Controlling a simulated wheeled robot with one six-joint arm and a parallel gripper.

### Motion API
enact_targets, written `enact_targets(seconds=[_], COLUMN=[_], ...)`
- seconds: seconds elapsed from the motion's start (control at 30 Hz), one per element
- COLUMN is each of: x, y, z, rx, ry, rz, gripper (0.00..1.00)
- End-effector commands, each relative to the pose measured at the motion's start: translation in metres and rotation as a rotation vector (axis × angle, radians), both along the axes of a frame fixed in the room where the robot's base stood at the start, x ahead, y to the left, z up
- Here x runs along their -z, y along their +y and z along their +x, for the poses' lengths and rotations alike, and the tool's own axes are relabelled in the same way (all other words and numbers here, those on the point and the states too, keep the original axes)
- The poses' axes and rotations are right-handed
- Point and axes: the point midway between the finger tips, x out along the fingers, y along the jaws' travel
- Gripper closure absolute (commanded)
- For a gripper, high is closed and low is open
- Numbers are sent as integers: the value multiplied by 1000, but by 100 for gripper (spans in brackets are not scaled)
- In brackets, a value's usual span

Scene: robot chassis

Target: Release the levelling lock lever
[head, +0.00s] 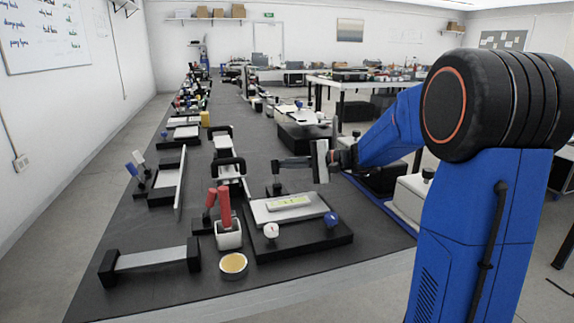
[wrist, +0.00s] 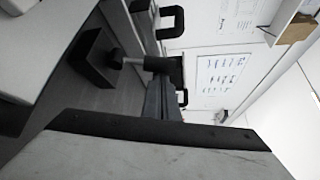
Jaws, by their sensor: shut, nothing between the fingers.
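The levelling lock lever (head: 276,169) appears as a dark upright handle on a thin stem, rising from a black block at the back left of the levelling plate (head: 262,215). In the wrist view the lever (wrist: 158,65) stands out of its black block (wrist: 92,58), pointing right in the picture. My gripper (head: 285,162) reaches in from the right, level with the handle. In the wrist view my gripper (wrist: 163,86) is shut and empty, its grey fingers ending at or very near the side of the handle. I cannot tell whether they touch.
The plate carries a yellowish level vial (head: 288,202), with a white knob (head: 271,231) and a blue knob (head: 331,219) at its front. Black-handled fixtures (head: 229,165) stand behind.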

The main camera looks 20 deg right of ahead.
Motion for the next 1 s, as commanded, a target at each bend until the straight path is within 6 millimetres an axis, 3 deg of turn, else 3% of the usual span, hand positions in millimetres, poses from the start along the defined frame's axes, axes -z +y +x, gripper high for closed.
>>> enact_targets(seconds=[0.47,0.8,1.0], x=[-1,-6,-8], y=[0,0,0], z=[-4,-17,-27], rx=[0,-1,-1], ry=[-49,-244,-240], rz=[2,1,0], gripper=[100,100,100])
